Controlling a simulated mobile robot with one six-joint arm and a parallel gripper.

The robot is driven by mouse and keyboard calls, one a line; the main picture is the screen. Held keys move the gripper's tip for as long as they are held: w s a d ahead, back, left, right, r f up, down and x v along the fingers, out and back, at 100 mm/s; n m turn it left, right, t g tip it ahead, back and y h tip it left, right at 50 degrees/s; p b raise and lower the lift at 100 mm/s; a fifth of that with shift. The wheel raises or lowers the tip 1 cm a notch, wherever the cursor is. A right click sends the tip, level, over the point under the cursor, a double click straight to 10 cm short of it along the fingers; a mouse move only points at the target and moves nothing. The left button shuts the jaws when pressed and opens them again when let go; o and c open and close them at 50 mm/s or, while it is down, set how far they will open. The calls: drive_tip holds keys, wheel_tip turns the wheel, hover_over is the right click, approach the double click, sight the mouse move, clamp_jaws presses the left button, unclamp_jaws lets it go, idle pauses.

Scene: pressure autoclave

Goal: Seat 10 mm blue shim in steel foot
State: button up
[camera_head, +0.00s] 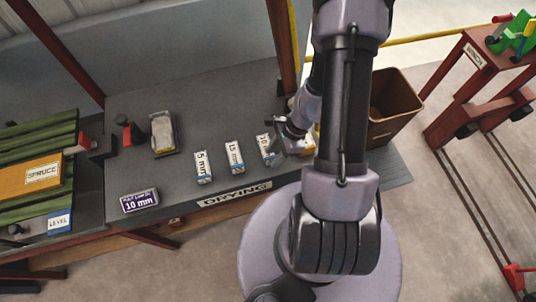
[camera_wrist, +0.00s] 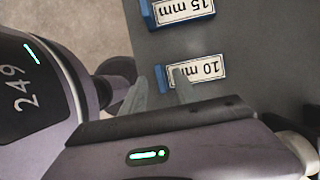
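The 10 mm blue shim (camera_wrist: 208,69) is a blue block with a white 10 mm label, lying flat on the grey bench. It also shows in the head view (camera_head: 265,146), at the right end of a row of shims. My gripper (camera_wrist: 157,75) is open, with its fingertips over the near left end of this shim and a gap between them. In the head view my gripper (camera_head: 277,137) is right beside the shim. Whether the fingers touch it cannot be told. A grey metal frame with a pale inside (camera_head: 163,132), possibly the steel foot, sits at the bench's back left.
The 15 mm shim (camera_head: 234,157) and the 5 mm shim (camera_head: 202,167) lie left of the 10 mm one. A dark 10 mm sign (camera_head: 140,201) lies at the front left. A brown bin (camera_head: 394,105) stands right of the bench. The front middle bench is clear.

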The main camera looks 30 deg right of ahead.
drive_tip(key=shift+b+x, duration=0.4)
drive_tip(key=shift+x, duration=0.85)
drive_tip(key=shift+r, duration=0.1)
clamp_jaws()
drive_tip(key=shift+r, duration=0.15)
